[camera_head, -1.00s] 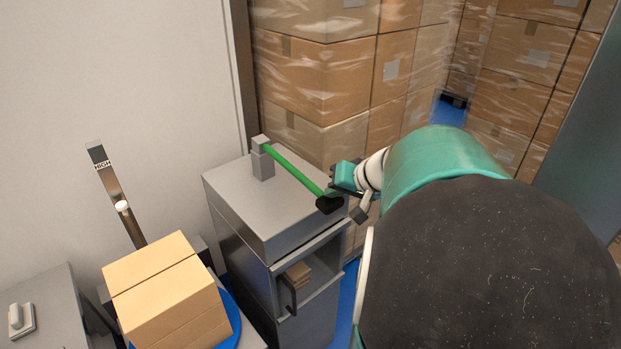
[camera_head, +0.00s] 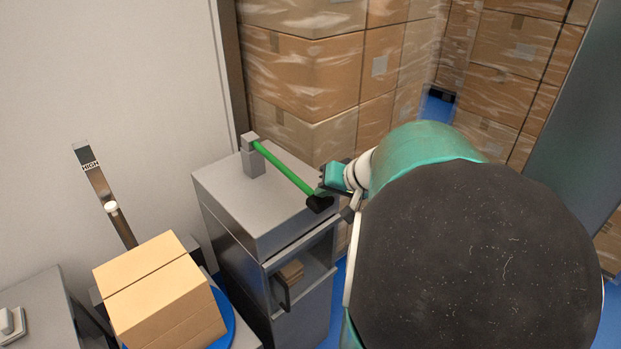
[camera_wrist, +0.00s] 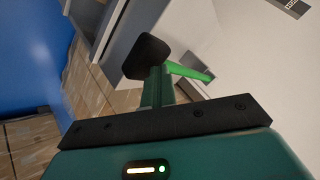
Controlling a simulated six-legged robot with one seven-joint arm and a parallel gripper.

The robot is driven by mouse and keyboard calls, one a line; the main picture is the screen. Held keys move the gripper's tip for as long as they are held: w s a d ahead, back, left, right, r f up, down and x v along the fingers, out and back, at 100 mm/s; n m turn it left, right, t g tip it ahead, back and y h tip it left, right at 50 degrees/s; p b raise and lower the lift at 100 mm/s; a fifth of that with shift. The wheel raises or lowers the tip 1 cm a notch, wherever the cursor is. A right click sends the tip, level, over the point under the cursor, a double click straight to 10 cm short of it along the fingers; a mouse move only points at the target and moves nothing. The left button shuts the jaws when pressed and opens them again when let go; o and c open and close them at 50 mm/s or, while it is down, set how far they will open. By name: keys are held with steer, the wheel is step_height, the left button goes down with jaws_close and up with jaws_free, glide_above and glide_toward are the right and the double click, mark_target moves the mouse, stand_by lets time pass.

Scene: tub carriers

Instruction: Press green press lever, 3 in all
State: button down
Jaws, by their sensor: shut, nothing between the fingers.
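The green press lever (camera_head: 284,168) runs from a grey post on top of a grey cabinet (camera_head: 222,195) to a black knob (camera_head: 319,203) over the cabinet's front right edge. My gripper (camera_head: 322,190) is shut and empty, right at the knob end of the lever; I cannot tell whether it touches. In the wrist view, my gripper's fingers (camera_wrist: 158,88) point at the black knob (camera_wrist: 147,57), which overlaps their tips, and the green lever (camera_wrist: 190,72) extends to the right behind them. My arm hides the area right of the cabinet in the head view.
A cardboard box (camera_head: 160,290) sits on a blue round plate (camera_head: 226,312) left of the cabinet. An upright marked HIGH (camera_head: 103,190) stands behind it. Wrapped carton stacks (camera_head: 310,80) fill the back. The cabinet's front has an open bay with a dark handle (camera_head: 283,295).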

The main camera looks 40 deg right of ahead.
steer(key=shift+f, duration=0.2)
steer(key=shift+r, duration=0.15)
stand_by(0.5)
steer(key=shift+r, duration=2.85)
step_height(320, 180, up, 5)
